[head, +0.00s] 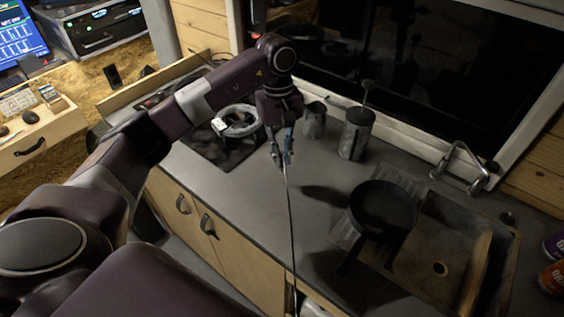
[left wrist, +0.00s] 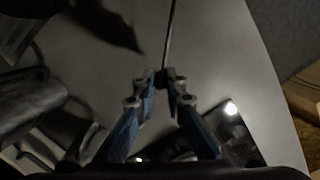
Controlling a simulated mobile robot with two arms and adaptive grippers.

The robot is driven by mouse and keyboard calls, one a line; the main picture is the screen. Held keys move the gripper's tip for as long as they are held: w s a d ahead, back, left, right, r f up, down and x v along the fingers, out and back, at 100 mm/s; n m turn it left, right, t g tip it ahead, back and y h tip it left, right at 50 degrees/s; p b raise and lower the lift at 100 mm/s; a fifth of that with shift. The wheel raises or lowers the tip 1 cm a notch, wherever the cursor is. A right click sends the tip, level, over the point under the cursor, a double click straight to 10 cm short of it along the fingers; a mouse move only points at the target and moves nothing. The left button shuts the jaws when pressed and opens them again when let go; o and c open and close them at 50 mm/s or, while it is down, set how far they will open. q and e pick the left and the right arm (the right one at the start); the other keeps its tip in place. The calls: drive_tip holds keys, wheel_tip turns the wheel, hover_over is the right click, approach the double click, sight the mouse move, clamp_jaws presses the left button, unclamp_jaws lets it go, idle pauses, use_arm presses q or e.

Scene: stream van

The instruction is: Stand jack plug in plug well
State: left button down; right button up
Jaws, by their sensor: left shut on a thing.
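My left gripper (head: 282,158) hangs above the grey counter, its fingertips pointing down. In the left wrist view its blue-sided fingers (left wrist: 163,79) are closed on a small dark piece at the end of a thin cable. I take this piece for the jack plug (left wrist: 164,74); the fingers hide most of it. The dark cable (head: 291,215) runs from the fingertips toward the front edge of the counter. I cannot make out the plug well with certainty in either view. My right gripper is not in view.
Two grey metal canisters, a small one (head: 314,120) and a larger one (head: 355,134), stand right of the gripper. A white cable coil (head: 237,121) lies on a black plate behind. A black pan (head: 383,208) and sink (head: 430,250) are at right. The counter's front middle (head: 248,200) is clear.

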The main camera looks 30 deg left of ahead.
use_arm(q)
wheel_tip(320, 180, down, 4)
drive_tip(key=shift+r+p, duration=0.15)
drive_tip(key=shift+p, duration=0.4)
drive_tip(key=shift+f+b, duration=0.25)
drive_tip(key=shift+b, duration=0.1)
drive_tip(key=c, duration=2)
unclamp_jaws()
drive_tip(key=shift+r, duration=0.1)
drive_tip(key=shift+r, duration=0.1)
